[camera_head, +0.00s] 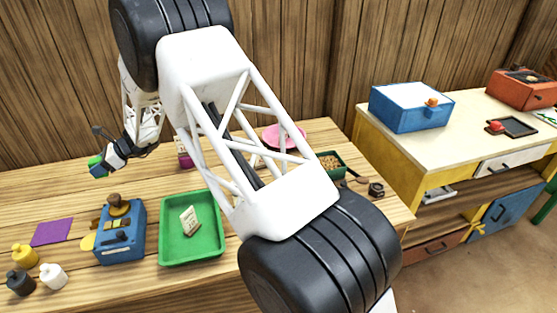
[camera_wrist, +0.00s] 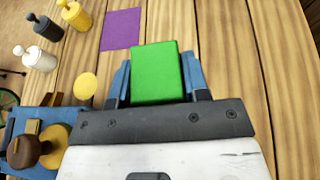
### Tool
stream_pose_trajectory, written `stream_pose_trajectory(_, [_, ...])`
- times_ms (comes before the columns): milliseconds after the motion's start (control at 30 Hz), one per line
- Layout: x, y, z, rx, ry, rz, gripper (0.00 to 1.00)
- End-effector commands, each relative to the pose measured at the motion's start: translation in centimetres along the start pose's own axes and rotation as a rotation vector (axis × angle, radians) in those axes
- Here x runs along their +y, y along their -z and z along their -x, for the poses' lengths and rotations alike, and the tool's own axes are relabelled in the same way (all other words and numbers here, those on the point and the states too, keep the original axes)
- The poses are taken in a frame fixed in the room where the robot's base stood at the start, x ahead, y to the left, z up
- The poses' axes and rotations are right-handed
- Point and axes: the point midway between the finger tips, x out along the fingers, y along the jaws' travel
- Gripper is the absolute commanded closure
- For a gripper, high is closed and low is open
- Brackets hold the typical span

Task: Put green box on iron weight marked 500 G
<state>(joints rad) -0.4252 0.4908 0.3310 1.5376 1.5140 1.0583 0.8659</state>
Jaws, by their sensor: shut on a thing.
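My gripper (camera_head: 107,161) is shut on the green box (camera_head: 97,171) and holds it above the left part of the wooden table. In the wrist view the green box (camera_wrist: 157,70) sits between the two blue fingers of my gripper (camera_wrist: 157,86). A small dark object (camera_head: 376,189) stands near the table's right end, far from my gripper; it looks like the iron weight, but no marking can be read. My arm hides part of the table's middle.
A blue machine (camera_head: 121,236) with a brown knob and a green tray (camera_head: 164,246) holding a small card stand in front. A green container of brown bits (camera_head: 345,172) stands near the dark object.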

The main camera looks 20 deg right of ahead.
Motion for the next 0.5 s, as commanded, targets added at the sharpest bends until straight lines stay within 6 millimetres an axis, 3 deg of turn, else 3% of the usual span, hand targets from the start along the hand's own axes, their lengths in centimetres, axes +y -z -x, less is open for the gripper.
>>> stream_pose_trajectory(267, [0.0,-0.6,0.2,0.000,0.000,0.001,0.82])
stream_pose_trajectory(500, [0.0,-3.4,1.4,-0.001,0.001,0.002,0.82])
